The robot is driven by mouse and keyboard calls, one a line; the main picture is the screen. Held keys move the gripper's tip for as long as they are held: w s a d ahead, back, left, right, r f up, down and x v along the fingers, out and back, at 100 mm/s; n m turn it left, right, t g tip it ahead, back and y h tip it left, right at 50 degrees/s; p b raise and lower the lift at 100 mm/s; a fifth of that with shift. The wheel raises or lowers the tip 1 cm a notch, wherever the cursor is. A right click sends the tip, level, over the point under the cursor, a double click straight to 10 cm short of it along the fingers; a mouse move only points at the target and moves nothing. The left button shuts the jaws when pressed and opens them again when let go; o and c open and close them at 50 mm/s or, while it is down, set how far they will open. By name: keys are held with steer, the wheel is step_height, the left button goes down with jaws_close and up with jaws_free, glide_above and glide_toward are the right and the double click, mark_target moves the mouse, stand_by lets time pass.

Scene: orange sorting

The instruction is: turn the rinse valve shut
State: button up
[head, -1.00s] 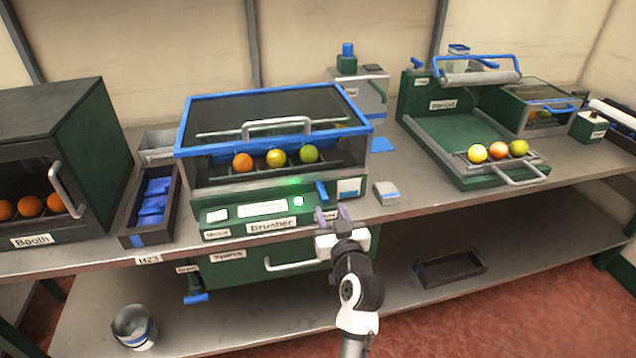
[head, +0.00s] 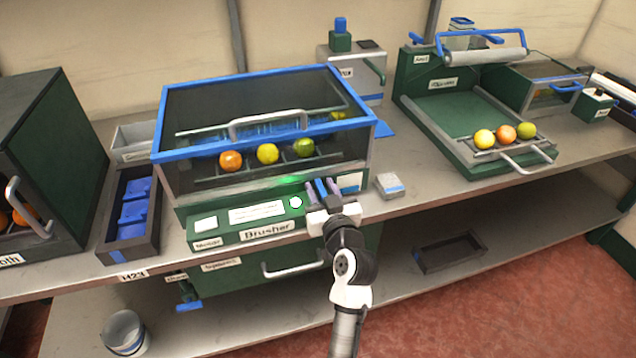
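The Brusher machine (head: 270,240) stands mid-bench with a green front panel. A blue lever (head: 321,189) at the right end of that panel looks like the rinse valve. Its label is hidden behind my gripper. My gripper (head: 322,190) is at the lever, with one purple-grey finger on each side of it. The fingers look spread, and I cannot tell whether they touch the lever. The lever slants up and to the left. Another blue handle (head: 189,306) sits low at the left, by the label Drain.
A blue-framed clear hood (head: 268,115) covers several fruits above the panel. A small grey box (head: 390,186) lies just right of my gripper. A dark tray with blue pieces (head: 130,215) stands at left. A green tray station (head: 465,120) stands at right.

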steer(key=shift+c, duration=0.3)
jaws_close()
